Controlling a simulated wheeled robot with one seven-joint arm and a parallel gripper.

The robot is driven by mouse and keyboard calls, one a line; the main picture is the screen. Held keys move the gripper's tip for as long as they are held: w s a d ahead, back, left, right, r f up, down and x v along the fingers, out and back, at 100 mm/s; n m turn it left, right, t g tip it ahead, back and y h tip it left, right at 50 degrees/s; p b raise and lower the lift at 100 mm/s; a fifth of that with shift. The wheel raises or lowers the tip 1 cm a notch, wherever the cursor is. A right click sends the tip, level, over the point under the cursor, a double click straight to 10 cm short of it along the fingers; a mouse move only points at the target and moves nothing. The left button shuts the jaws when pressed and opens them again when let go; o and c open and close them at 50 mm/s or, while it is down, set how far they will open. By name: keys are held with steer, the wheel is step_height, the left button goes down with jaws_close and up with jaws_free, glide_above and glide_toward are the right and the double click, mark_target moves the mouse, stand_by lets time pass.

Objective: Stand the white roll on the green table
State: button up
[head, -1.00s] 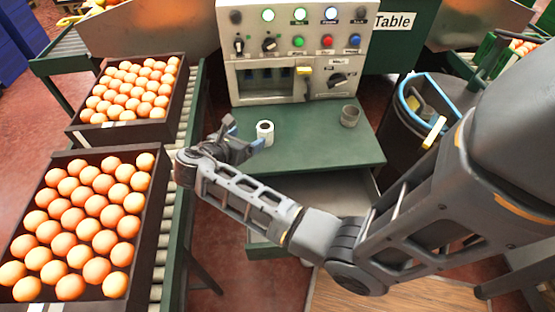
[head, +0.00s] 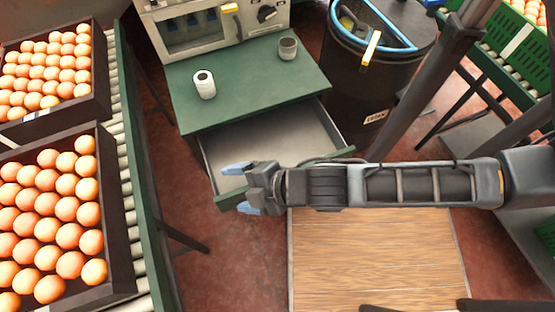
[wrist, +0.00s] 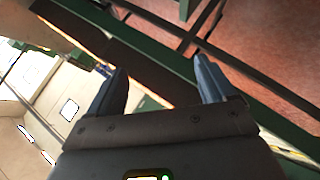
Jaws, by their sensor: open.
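The white roll (head: 204,85) stands upright on the green table (head: 250,88), left of its middle, in the head view. My gripper (head: 240,189) is open and empty. It is in front of the table, over the open drawer's front edge, apart from the roll. In the wrist view my gripper's two blue-grey fingers (wrist: 160,85) are spread with nothing between them. The roll is not visible in the wrist view.
A grey cup (head: 287,48) stands on the table's right part. The drawer (head: 270,140) below is open. Crates of oranges (head: 118,215) lie on the roller conveyor at left. A dark bin (head: 365,90) with a blue rim stands right of the table.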

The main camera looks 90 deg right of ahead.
steer(key=s+a+r+m+t+y, duration=0.1)
steer(key=s+r+m, duration=0.3)
steer(key=r, duration=0.5)
steer(key=s+a+r+m+t+y, duration=0.1)
steer(key=s+a+r+m+t, duration=0.1)
steer(key=r, duration=0.7)
steer(key=shift+s+a+r+m+t+y, duration=0.15)
steer(key=shift+s+a+m+t+y, duration=0.2)
steer(key=shift+s+m+t, duration=0.6)
steer(key=shift+w+d, duration=0.1)
steer(key=shift+c, duration=0.2)
